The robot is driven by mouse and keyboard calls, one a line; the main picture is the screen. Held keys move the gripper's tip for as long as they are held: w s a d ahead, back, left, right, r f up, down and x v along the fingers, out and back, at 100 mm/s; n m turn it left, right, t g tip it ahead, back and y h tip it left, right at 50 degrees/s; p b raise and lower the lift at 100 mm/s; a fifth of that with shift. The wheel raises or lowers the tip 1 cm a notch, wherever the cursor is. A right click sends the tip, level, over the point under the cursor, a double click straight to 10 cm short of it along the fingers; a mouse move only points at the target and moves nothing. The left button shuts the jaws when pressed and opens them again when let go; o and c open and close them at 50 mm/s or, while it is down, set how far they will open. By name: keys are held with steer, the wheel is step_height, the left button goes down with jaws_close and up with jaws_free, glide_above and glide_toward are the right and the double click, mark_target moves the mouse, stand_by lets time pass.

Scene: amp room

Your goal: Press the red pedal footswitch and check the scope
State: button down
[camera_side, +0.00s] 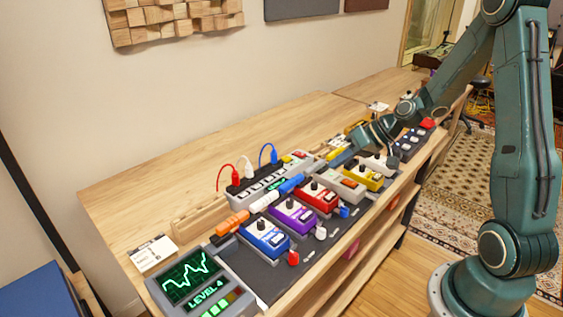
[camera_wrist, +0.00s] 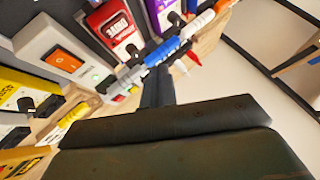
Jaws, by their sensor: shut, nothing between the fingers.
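The red pedal (camera_side: 318,196) sits in the row on the dark board, between a purple pedal (camera_side: 293,216) and a grey box (camera_side: 340,184). In the wrist view the red pedal (camera_wrist: 110,24) shows at the top, with a white "DRIVE" label. The scope (camera_side: 200,284) stands at the near left end, its screen showing a green trace and "LEVEL 4". My gripper (camera_side: 340,159) is shut and empty, low behind the pedal row and beyond the red pedal. In the wrist view its dark finger (camera_wrist: 157,88) points toward a blue-bodied tool or plug; contact cannot be told.
A blue pedal (camera_side: 264,238) and a yellow pedal (camera_side: 364,177) share the board (camera_side: 262,279). Blue, white and orange rod-like pieces (camera_side: 263,202) lie behind the pedals. A power strip (camera_side: 265,181) with upright coloured plugs stands farther back. The rear tabletop (camera_side: 200,165) is mostly clear.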

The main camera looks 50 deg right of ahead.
mark_target(335, 196)
steer(key=shift+f, duration=3.7)
steer(key=shift+f, duration=0.9)
stand_by(0.5)
steer(key=shift+r, duration=0.9)
steer(key=shift+r, duration=0.1)
steer(key=shift+r, duration=2.4)
